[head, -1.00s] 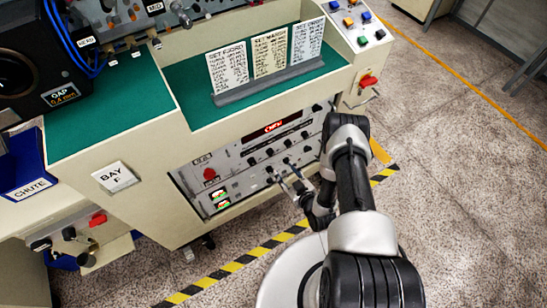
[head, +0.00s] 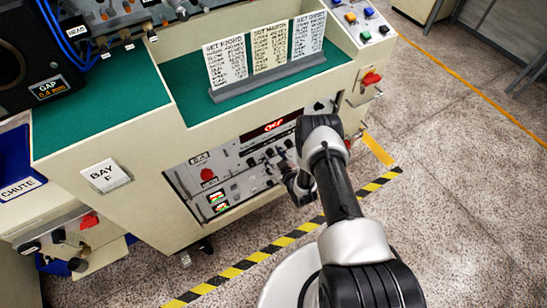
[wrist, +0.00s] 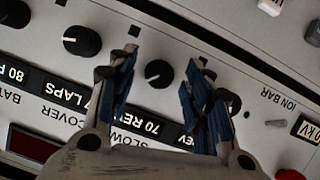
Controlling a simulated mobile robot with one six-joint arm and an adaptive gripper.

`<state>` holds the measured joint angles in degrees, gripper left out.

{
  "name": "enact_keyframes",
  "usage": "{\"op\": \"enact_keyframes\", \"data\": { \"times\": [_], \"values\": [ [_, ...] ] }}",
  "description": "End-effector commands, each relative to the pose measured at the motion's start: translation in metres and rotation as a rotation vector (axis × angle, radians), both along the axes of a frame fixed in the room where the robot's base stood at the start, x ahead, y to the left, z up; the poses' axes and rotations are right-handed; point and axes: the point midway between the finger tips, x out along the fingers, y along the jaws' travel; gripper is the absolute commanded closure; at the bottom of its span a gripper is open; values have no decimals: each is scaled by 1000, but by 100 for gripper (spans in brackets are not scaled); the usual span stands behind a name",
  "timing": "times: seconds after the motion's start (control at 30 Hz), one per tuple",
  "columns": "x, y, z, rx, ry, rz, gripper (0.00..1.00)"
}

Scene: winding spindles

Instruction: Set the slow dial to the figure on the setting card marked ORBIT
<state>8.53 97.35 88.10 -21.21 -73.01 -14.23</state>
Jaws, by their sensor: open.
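The setting card marked ORBIT (head: 308,36) stands at the right of three cards in a rack; its lines are too small to read. In the wrist view, the slow dial (wrist: 159,73) is a round black knob with a white pointer mark, on a pale panel. A label reading 70 REV (wrist: 150,127) and the word SLOW lie by it, partly covered by a finger. My gripper (wrist: 163,76) is open, its two fingers on either side of the knob; I cannot tell whether they touch it. In the head view my arm partly hides the panel.
Other black knobs (wrist: 82,40) sit left of the dial, one near a LAPS label. A red button (head: 208,174) and a lit red display (head: 274,126) are on the panel front. Striped floor tape (head: 285,241) runs before the bench.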

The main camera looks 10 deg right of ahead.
Motion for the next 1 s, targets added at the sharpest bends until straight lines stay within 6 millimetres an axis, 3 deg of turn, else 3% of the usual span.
{"op": "enact_keyframes", "data": {
  "times": [0.7, 1.0],
  "values": [
    [0, 0, 0, 0, 0, 0, 98],
    [-1, 1, 0, -37, -12, 1, 98]
  ]
}}
